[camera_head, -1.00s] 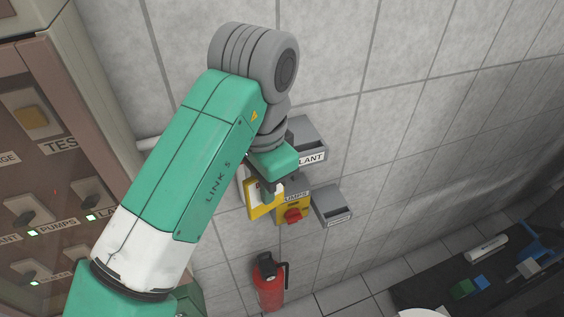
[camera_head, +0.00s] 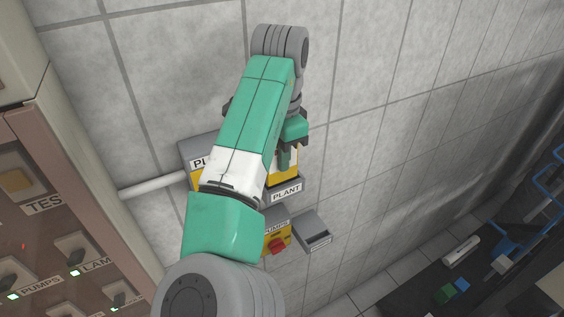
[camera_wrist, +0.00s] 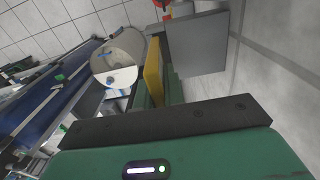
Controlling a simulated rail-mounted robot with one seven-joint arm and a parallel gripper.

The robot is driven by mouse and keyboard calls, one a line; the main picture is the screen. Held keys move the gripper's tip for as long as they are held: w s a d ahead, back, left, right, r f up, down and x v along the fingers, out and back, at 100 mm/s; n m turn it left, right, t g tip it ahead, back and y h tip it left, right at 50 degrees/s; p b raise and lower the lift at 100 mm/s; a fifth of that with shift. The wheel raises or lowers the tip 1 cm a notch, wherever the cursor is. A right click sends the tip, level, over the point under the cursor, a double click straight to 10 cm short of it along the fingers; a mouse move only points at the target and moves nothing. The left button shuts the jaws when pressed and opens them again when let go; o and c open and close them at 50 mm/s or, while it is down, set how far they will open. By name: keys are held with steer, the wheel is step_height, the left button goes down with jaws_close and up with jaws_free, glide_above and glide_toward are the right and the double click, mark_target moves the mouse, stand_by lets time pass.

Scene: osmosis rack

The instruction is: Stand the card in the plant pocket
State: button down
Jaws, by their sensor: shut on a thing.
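The yellow card (camera_head: 283,176) hangs below my gripper (camera_head: 286,157) in the head view, directly above the grey pocket labelled PLANT (camera_head: 287,191). My gripper is shut on the card's upper part. The card's lower edge is hidden at the pocket's front, so I cannot tell whether it is inside or behind it. In the wrist view the card (camera_wrist: 153,72) stands edge-on between the green fingers, left of a grey panel (camera_wrist: 198,45).
Below the PLANT pocket are a yellow switch box with a red knob (camera_head: 277,244) and a small grey pocket (camera_head: 313,232). A pipe (camera_head: 152,187) and a control cabinet (camera_head: 30,150) are at the left. A dark bench (camera_head: 430,270) with loose items is at lower right.

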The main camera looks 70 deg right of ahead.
steer(key=shift+w+d+f+p, duration=0.1)
steer(key=shift+d+f+p, duration=0.15)
steer(key=shift+f, duration=0.7)
steer(key=shift+d+f+p, duration=0.15)
steer(key=shift+f+p, duration=0.15)
steer(key=shift+f, duration=0.65)
steer(key=shift+f, duration=0.1)
steer(key=c, duration=1.5)
jaws_free()
step_height(320, 180, up, 12)
steer(key=shift+r+b, duration=0.2)
steer(key=shift+b, duration=0.25)
steer(key=shift+f, duration=0.1)
